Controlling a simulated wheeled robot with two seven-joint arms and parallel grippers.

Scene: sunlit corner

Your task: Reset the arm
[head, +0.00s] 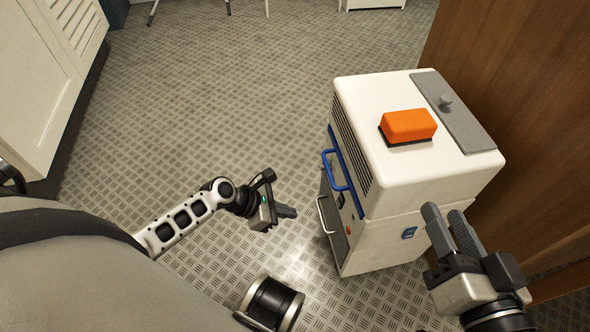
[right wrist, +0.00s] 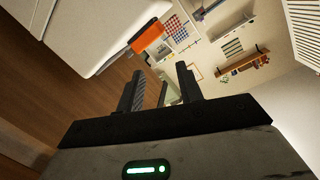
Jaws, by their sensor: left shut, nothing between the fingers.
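My left gripper (head: 287,212) hangs over the floor to the left of a white cabinet. Its fingers are together with nothing between them. My right gripper (head: 448,222) is in front of the cabinet's lower right part, its fingers pointing up in the head view. In the right wrist view the two fingers (right wrist: 160,82) stand apart with nothing between them, so it is open and empty.
The white cabinet (head: 375,150) has a blue handle (head: 334,170) on its front and an orange block (head: 408,125) on top. A brown wooden panel (head: 530,90) stands behind it at the right. The metal floor (head: 230,100) is clear in the middle.

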